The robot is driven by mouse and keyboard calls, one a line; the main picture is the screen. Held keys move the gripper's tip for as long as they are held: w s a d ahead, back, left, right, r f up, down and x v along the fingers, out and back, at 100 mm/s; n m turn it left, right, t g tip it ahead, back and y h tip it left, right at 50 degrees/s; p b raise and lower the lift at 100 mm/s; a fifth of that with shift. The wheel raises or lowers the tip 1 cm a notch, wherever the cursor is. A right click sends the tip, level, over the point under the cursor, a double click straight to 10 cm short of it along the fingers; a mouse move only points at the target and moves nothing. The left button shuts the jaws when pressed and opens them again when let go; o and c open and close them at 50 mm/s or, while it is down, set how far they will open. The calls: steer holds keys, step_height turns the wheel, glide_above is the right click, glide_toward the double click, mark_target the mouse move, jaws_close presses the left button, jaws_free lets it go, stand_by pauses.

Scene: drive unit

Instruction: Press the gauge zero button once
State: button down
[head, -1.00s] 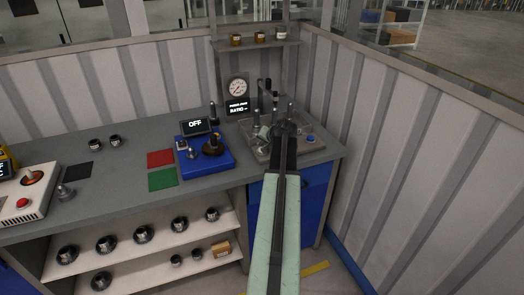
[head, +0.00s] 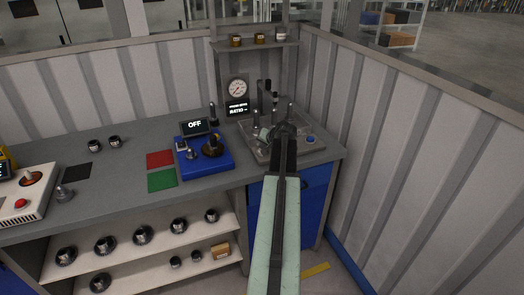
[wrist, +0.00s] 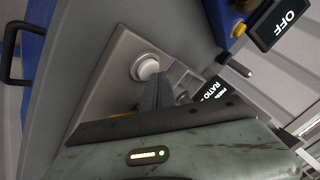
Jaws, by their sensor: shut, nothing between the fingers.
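A blue round button (head: 311,139) sits at the right of a grey fixture plate (head: 318,151) in the head view. A pale round knob or button (wrist: 147,67) sits on the plate (wrist: 108,83) in the wrist view; I cannot tell which one is the zero button. The dial gauge (head: 237,89) stands behind, above a small black display (head: 237,108) reading "RATIO". My gripper (head: 284,130) is over the plate, left of the blue button. In the wrist view its dark fingers (wrist: 162,88) are shut and empty, beside the pale knob; contact cannot be told.
A blue unit (head: 218,166) with an "OFF" display (head: 194,126) stands left of the plate. Upright posts (head: 267,88) rise behind my gripper. Red (head: 159,159) and green (head: 162,180) mats lie further left. A ribbed wall (head: 400,170) bounds the right side.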

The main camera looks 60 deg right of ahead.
steer(key=shift+r, duration=0.1)
steer(key=shift+r+p, duration=0.8)
steer(key=shift+p, duration=0.15)
step_height(320, 180, up, 6)
steer(key=p, duration=0.6)
step_height(320, 180, up, 10)
steer(key=p, duration=1)
